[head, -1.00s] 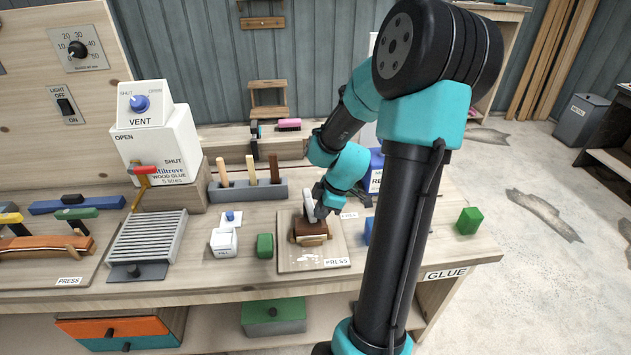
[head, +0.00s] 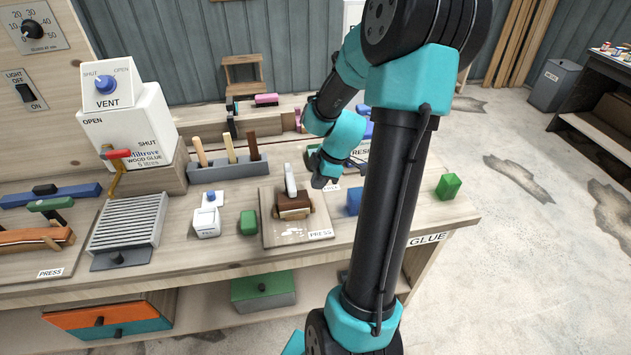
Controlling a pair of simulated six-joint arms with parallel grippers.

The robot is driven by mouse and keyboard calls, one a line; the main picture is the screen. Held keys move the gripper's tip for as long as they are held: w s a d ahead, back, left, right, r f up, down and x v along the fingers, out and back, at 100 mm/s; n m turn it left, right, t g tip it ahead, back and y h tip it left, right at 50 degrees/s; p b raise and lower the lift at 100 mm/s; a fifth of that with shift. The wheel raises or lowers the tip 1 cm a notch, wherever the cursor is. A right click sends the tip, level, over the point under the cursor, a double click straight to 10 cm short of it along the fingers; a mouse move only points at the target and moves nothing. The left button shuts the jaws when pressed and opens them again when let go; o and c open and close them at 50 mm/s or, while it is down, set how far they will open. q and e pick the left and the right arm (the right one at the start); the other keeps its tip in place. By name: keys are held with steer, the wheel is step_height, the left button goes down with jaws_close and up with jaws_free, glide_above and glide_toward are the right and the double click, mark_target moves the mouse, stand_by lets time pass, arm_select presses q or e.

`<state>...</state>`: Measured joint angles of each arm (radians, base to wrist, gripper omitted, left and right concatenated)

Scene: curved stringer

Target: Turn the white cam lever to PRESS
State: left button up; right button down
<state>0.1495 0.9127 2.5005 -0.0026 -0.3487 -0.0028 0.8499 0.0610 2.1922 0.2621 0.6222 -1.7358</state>
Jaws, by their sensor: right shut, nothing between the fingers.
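The white cam lever (head: 290,180) stands nearly upright on a brown wooden block (head: 293,205). The block sits on a pale square board (head: 273,234). A PRESS label (head: 320,234) lies at the board's front right corner. Another small label at the board's back right is partly covered by my gripper and I cannot read it. My right gripper (head: 319,184) is shut and empty, just to the right of the lever and apart from it. My left gripper is not in view.
A blue block (head: 354,201) lies right of the board, and a green block (head: 248,222) and a white box (head: 206,223) lie left of it. A green block (head: 448,186) is at the bench's right end. A grey holder (head: 228,166) with wooden-handled tools stands behind.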

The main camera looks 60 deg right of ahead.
steer(key=v, duration=0.9)
steer(key=shift+w+d+r, duration=0.15)
steer(key=shift+w+r, duration=0.1)
steer(key=shift+r, duration=0.15)
